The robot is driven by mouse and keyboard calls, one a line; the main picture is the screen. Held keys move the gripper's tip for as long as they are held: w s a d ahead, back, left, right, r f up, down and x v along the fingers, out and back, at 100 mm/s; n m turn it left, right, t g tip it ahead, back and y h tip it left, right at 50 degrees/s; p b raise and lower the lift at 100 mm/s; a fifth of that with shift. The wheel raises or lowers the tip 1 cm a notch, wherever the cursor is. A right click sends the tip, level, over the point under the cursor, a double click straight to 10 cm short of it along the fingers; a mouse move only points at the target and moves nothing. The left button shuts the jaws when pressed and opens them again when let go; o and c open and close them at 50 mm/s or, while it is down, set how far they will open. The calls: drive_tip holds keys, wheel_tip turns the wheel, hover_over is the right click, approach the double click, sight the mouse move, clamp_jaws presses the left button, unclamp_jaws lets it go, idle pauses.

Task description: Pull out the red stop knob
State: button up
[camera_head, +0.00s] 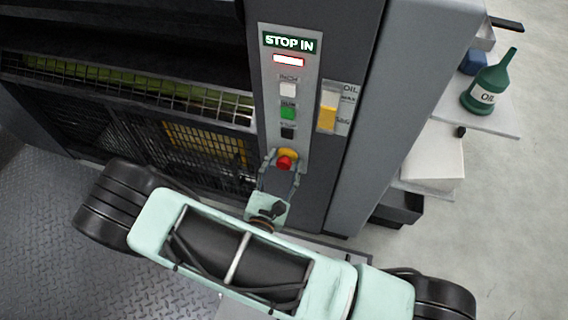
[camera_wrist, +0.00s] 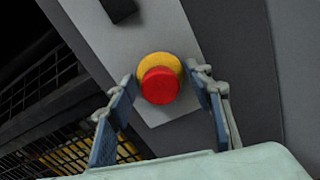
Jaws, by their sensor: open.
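The red stop knob (camera_head: 285,162) sits on a yellow collar (camera_head: 288,153) near the bottom of the grey control panel (camera_head: 303,128). In the wrist view the red knob (camera_wrist: 160,86) and its yellow collar (camera_wrist: 157,61) show between my fingers. My gripper (camera_head: 281,166) is open, with one finger on each side of the knob. In the wrist view my gripper (camera_wrist: 162,88) shows a visible space between the knob and each blue finger pad. The lit sign above reads "STOP IN" (camera_head: 289,42).
Above the knob are a black button (camera_head: 288,133), a green button (camera_head: 288,112) and a white button (camera_head: 288,90). An oil gauge (camera_head: 328,118) is right of the panel. A green oil bottle (camera_head: 487,85) stands on a shelf at right. Wire guards (camera_head: 130,88) lie left.

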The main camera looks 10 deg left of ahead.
drive_tip(key=shift+w, duration=0.1)
clamp_jaws()
idle(0.3)
drive_tip(key=shift+s, duration=0.95)
unclamp_jaws()
